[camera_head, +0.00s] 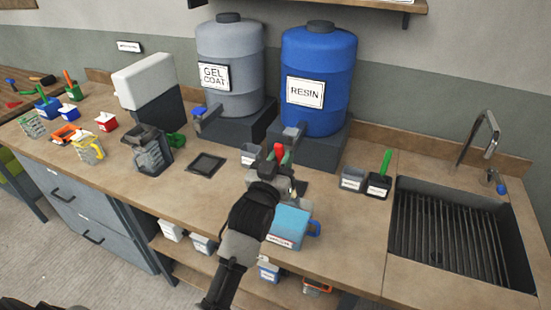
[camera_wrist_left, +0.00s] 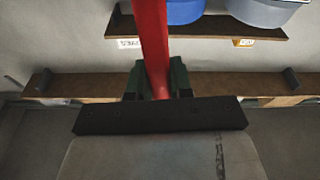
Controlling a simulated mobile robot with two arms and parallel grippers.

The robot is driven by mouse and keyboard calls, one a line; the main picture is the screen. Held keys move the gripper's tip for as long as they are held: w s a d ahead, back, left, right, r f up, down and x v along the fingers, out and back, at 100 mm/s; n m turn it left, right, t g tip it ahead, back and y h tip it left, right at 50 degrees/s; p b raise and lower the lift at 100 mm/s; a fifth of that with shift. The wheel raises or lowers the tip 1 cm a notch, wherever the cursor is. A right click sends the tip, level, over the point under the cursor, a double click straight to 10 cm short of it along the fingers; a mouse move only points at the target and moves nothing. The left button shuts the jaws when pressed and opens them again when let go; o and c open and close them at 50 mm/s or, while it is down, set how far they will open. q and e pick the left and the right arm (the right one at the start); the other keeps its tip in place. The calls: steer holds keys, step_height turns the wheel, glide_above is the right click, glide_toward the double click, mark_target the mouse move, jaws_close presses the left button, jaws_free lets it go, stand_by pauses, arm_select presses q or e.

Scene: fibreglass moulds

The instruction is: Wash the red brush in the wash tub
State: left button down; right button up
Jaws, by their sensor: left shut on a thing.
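My left gripper (camera_head: 277,173) is shut on the red brush (camera_head: 280,151), above the middle of the counter. The brush's red handle (camera_wrist_left: 151,35) also shows in the left wrist view, rising from between the fingers (camera_wrist_left: 156,82). The bristle end is hidden. A light blue tub (camera_head: 290,224) with a darker blue handle stands at the counter's front edge, just right of my left forearm. Its label is too small to read, so I cannot tell whether it is the wash tub. My right gripper is not in view.
Grey GEL COAT (camera_head: 229,60) and blue RESIN (camera_head: 318,75) drums stand behind. Two small containers (camera_head: 352,179), one with a green brush (camera_head: 385,162), stand left of the ribbed sink (camera_head: 450,228). A dark square mat (camera_head: 206,164) lies left of my gripper. Several coloured containers fill the far left.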

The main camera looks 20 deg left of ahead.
arm_select(q)
step_height(320, 180, down, 14)
steer(key=b, duration=1)
steer(key=shift+w+a, duration=0.15)
steer(key=shift+w, duration=0.1)
steer(key=shift+f, duration=0.1)
steer(key=shift+a, duration=0.15)
stand_by(0.4)
